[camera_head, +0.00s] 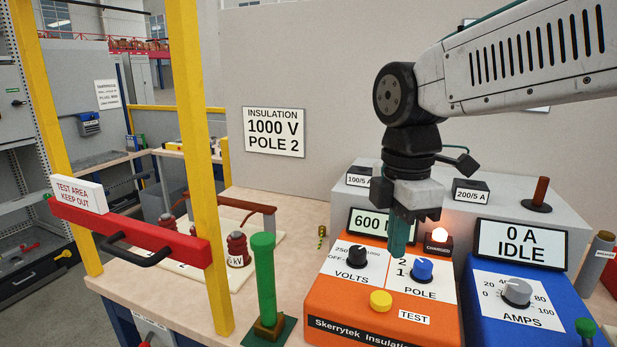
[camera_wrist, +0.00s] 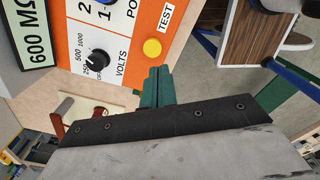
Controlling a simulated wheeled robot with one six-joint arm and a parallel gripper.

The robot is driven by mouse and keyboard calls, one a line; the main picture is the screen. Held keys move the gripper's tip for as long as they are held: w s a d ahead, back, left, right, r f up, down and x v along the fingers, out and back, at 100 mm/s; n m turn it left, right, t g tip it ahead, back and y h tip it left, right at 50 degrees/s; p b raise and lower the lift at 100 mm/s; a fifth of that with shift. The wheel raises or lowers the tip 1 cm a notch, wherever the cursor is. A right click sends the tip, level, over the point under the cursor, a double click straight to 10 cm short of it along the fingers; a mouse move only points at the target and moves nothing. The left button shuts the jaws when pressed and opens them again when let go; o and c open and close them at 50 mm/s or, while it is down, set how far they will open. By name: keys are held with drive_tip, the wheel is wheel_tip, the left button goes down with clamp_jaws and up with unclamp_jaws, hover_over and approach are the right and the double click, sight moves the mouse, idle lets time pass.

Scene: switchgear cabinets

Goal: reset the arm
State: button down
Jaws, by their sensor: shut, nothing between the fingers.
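My arm reaches in from the upper right in the head view, bent at a black joint. My gripper (camera_head: 399,236) points down over the orange insulation tester (camera_head: 340,290), its green fingers shut with nothing between them. The fingers cover part of the panel between the volts and pole knobs; I cannot tell whether they touch it. In the wrist view the shut green fingers (camera_wrist: 157,88) show beside the yellow test button (camera_wrist: 152,48) and the black volts knob (camera_wrist: 97,61). The blue pole knob (camera_head: 421,270) sits right of the fingers in the head view.
A blue current unit (camera_head: 520,310) reading "0 A IDLE" is at right. A green post (camera_head: 264,280) stands left of the tester. A red barrier bar (camera_head: 130,233) and yellow posts (camera_head: 200,170) stand further left.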

drive_tip(key=s+d+f+m, duration=0.3)
drive_tip(key=s+d+m, duration=0.3)
drive_tip(key=m, duration=0.4)
drive_tip(key=s+d+f+m+t, duration=0.1)
drive_tip(key=s+d+f+m, duration=0.2)
drive_tip(key=s+d+m, duration=0.4)
drive_tip(key=s+m, duration=0.2)
drive_tip(key=m, duration=0.1)
drive_tip(key=shift+s, duration=0.25)
